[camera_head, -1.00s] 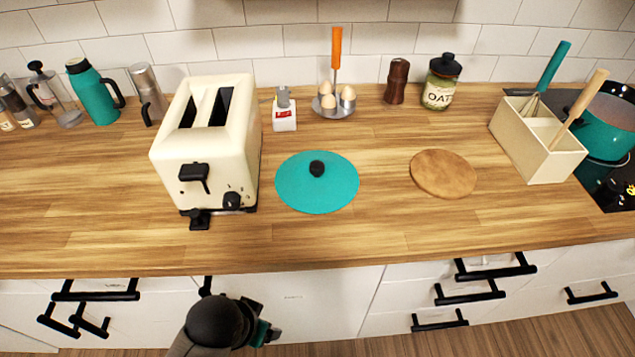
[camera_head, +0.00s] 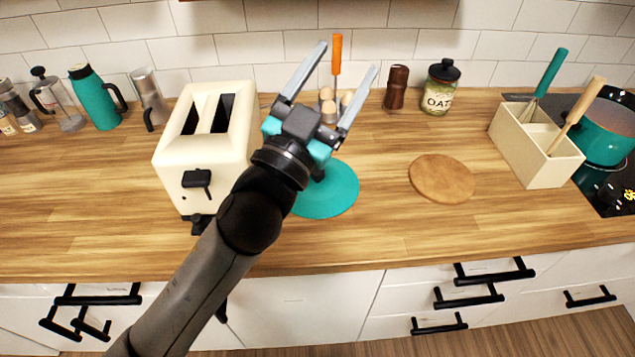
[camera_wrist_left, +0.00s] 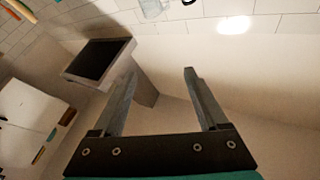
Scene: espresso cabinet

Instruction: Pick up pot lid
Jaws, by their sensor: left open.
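The pot lid (camera_head: 330,197) is a flat teal disc with a black knob, lying on the wooden counter right of the toaster. My left forearm and wrist cover its upper left part and most of the knob. My left gripper (camera_head: 346,64) is open and empty, raised above the counter, with its fingers pointing up and away toward the egg holder and back wall. The lid does not show in that view. My right gripper is not in view.
A cream toaster (camera_head: 207,140) stands left of the lid. A round wooden board (camera_head: 442,178) lies to its right. An egg holder, a brown mill (camera_head: 396,88) and an oat jar (camera_head: 440,90) stand behind. A utensil box (camera_head: 535,150) is at right.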

